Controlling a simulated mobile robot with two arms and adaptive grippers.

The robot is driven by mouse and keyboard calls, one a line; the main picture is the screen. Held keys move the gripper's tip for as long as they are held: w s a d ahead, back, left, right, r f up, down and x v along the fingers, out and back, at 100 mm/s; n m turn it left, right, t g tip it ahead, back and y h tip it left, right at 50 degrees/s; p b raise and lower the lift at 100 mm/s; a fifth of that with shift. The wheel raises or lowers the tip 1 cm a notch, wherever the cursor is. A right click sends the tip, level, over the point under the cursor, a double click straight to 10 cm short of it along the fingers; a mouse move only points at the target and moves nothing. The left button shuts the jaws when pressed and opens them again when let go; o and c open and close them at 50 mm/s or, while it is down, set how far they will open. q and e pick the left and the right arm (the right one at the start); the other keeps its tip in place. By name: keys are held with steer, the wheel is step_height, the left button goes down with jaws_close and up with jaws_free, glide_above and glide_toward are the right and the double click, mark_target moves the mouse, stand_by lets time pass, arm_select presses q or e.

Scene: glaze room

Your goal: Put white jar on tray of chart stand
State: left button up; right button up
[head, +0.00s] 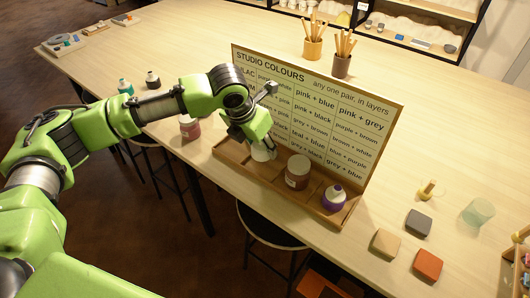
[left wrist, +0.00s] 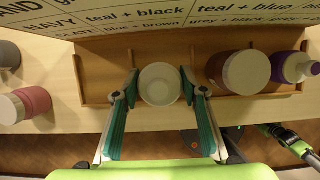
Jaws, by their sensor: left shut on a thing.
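The white jar (head: 263,153) is between the fingers of my left gripper (head: 257,145), which is shut on it. In the left wrist view the jar's round top (left wrist: 160,85) sits between the two fingertips. The chart stand (head: 318,110) stands upright with its wooden tray (head: 240,170) along its foot. The jar is at the tray's left part; whether it touches the tray floor I cannot tell.
A pink jar (head: 189,127) stands on the table left of the tray. Two small bottles (head: 152,80) are farther left. Pots of brushes (head: 313,48) stand behind the chart. Coloured tiles (head: 428,264) and a greenish glass (head: 477,212) are at the right.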

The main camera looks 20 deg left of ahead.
mark_target(265, 156)
arm_select(q)
steer(key=shift+w+d+f, duration=0.15)
steer(key=shift+w+f, duration=0.05)
steer(key=shift+f, duration=0.05)
steer(key=f, duration=0.1)
steer(key=f+p, duration=0.1)
steer(key=f, duration=0.1)
steer(key=shift+w+d, duration=0.2)
steer(key=shift+d, duration=0.05)
steer(key=shift+f, duration=0.3)
steer(key=o, duration=1)
steer(key=shift+f, duration=0.2)
steer(key=shift+o, duration=0.2)
steer(key=b+v, duration=0.1)
steer(key=v, duration=1.1)
steer(key=shift+r, duration=0.2)
